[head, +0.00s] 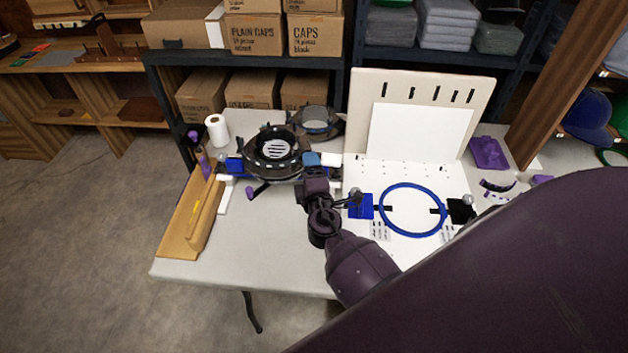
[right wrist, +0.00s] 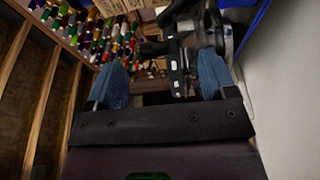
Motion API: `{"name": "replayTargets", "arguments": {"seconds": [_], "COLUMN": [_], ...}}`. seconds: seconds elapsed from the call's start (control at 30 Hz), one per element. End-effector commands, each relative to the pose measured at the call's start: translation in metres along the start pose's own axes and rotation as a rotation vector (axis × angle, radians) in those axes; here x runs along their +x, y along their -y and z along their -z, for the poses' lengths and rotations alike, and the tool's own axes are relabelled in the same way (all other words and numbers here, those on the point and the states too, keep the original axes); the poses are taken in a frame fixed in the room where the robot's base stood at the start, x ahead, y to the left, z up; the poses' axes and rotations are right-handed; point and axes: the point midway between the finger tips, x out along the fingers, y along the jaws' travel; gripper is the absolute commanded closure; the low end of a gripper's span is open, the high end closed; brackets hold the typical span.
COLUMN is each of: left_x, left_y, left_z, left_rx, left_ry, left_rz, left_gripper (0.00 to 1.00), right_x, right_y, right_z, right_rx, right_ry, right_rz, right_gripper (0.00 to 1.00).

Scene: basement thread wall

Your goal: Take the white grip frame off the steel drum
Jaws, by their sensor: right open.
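A black rounded frame with a pale slotted centre (head: 275,149) sits on a dark stand at the table's back left. A grey metallic round body (head: 316,121), possibly the steel drum, stands just behind it to the right. I cannot clearly make out a white grip frame; a white block (head: 331,160) shows beside the stand, near my gripper. My right gripper (head: 312,160) is at the stand's right side. My left gripper is not in view.
A blue hoop (head: 413,210) lies on a white board to the right, in front of an upright slotted panel (head: 466,92). A wooden tray (head: 190,222) and a white roll (head: 217,130) are at the left. The table's front left is clear.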

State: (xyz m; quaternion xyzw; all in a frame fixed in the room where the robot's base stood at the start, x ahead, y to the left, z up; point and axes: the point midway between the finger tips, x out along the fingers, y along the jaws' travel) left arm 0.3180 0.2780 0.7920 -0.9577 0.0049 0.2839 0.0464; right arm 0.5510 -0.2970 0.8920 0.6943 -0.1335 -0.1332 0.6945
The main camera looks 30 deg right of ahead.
Motion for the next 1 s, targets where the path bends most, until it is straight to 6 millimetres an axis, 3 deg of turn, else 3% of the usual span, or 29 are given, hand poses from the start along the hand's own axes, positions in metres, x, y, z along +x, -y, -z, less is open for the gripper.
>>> {"name": "replayTargets", "arguments": {"seconds": [0.3, 0.8, 1.0], "left_x": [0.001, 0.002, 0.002], "left_y": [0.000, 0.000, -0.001], "left_z": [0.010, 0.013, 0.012], "left_rx": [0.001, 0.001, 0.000], "left_ry": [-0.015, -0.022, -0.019], "left_rz": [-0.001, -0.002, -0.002], "left_gripper": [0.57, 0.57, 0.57], "right_x": [0.044, 0.055, 0.055], "right_y": [-0.001, 0.000, 0.000], "right_z": [0.000, 0.000, 0.000], "right_rx": [-0.001, 0.001, 0.000], "right_ry": [0.000, 0.000, 0.000], "right_rz": [-0.001, 0.000, 0.000], "right_gripper": [0.23, 0.23, 0.53]}}
